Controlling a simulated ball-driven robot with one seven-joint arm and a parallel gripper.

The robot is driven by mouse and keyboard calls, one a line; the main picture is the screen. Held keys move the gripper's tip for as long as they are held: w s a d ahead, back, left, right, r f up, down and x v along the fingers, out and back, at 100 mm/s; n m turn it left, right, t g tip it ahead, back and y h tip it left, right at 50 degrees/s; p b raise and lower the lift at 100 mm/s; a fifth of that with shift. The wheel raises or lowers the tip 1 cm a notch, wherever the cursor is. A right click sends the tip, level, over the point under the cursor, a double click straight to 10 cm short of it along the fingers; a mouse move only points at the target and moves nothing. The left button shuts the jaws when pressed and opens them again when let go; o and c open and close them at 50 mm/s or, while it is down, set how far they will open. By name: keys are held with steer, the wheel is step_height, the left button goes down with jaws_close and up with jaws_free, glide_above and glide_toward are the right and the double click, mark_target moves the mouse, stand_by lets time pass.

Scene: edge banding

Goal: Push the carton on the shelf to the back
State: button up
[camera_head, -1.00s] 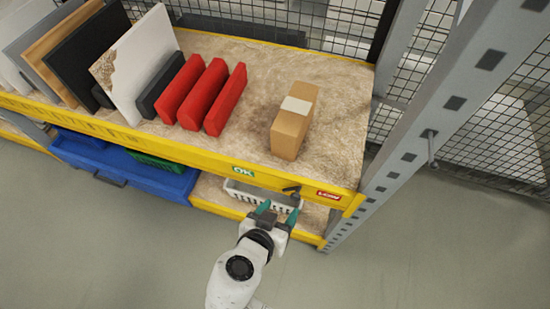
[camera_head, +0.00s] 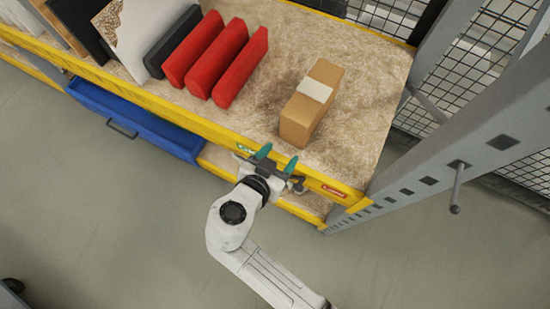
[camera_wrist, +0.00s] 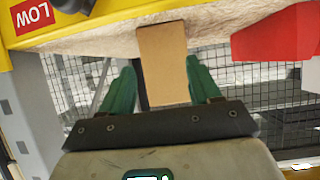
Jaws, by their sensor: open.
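A brown carton (camera_head: 311,104) with a pale label band across its top stands upright on the speckled shelf (camera_head: 365,125), set back from the yellow front edge. My gripper (camera_head: 277,158) is at the front edge of the shelf, in front of the carton and apart from it in the head view. Its two green fingers are spread with nothing between them. In the wrist view the carton (camera_wrist: 163,62) shows beyond and between the fingers of my gripper (camera_wrist: 160,88), and the picture appears upside down.
Several red blocks (camera_head: 216,60) stand left of the carton; one also shows in the wrist view (camera_wrist: 275,38). A grey upright post (camera_head: 470,120) stands at the right. The shelf behind the carton is clear up to the yellow back edge (camera_head: 350,18).

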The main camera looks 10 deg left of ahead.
mark_target(293, 141)
steer(key=w+f+b, duration=0.1)
steer(key=w+d+f+b, duration=0.1)
steer(key=w+f+b, duration=0.1)
steer(key=f, duration=0.1)
steer(key=shift+w+d, duration=0.25)
steer(key=shift+w, duration=0.05)
steer(key=shift+w+d+f+b, duration=0.2)
steer(key=shift+w+b, duration=0.2)
steer(key=shift+w, duration=0.15)
steer(key=shift+w+d, duration=0.1)
steer(key=shift+w, duration=0.1)
steer(key=shift+w+d+b, duration=0.45)
steer(key=shift+w+b, duration=0.05)
steer(key=shift+w, duration=0.6)
steer(key=shift+w+d+b, duration=0.4)
steer(key=shift+w+b, duration=0.05)
steer(key=shift+w, duration=0.7)
steer(key=shift+w+d+b, duration=0.45)
steer(key=shift+w+b, duration=0.05)
steer(key=shift+w, duration=0.6)
steer(key=shift+w+d+r, duration=0.1)
steer(key=shift+w+d, duration=0.2)
steer(key=shift+w, duration=0.45)
